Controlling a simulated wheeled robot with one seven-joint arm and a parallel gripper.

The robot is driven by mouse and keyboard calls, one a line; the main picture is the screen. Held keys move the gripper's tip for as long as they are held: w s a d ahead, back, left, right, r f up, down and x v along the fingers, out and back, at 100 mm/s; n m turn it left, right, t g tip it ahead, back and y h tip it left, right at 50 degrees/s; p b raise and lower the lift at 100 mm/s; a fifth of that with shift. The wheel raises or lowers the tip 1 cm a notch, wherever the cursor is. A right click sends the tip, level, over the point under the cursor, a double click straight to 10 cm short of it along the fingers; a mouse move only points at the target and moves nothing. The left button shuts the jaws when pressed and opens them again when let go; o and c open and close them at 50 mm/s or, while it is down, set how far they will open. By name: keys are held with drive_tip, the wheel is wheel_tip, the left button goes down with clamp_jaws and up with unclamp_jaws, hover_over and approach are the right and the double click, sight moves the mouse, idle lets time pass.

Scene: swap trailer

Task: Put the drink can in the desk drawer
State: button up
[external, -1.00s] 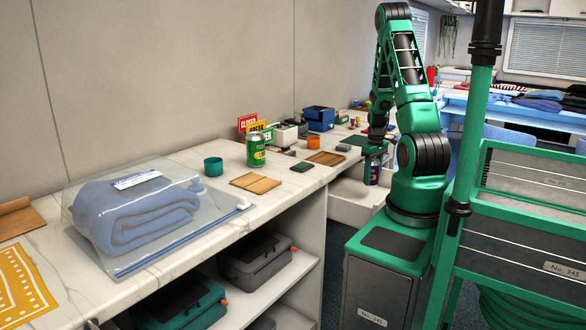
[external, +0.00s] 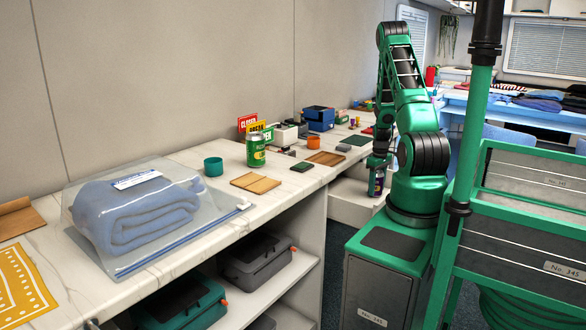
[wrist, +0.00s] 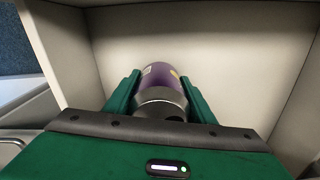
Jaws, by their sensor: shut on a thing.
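The purple drink can (external: 376,184) is in my gripper (external: 378,168), in front of the desk's right-hand side. In the wrist view the can (wrist: 161,76) lies between the two green fingers, which are shut on it. The open pale desk drawer (external: 350,206) is below the worktop, partly hidden by my arm. In the wrist view its pale interior (wrist: 215,45) surrounds the can on the visible sides. I cannot tell whether the can touches the drawer floor.
A bagged blue towel (external: 135,212) lies nearer. Storage cases (external: 256,262) fill the shelf below. The drawer walls stand close around my gripper.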

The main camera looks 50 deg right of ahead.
drive_tip(key=o, duration=1)
drive_tip(key=shift+f, duration=0.1)
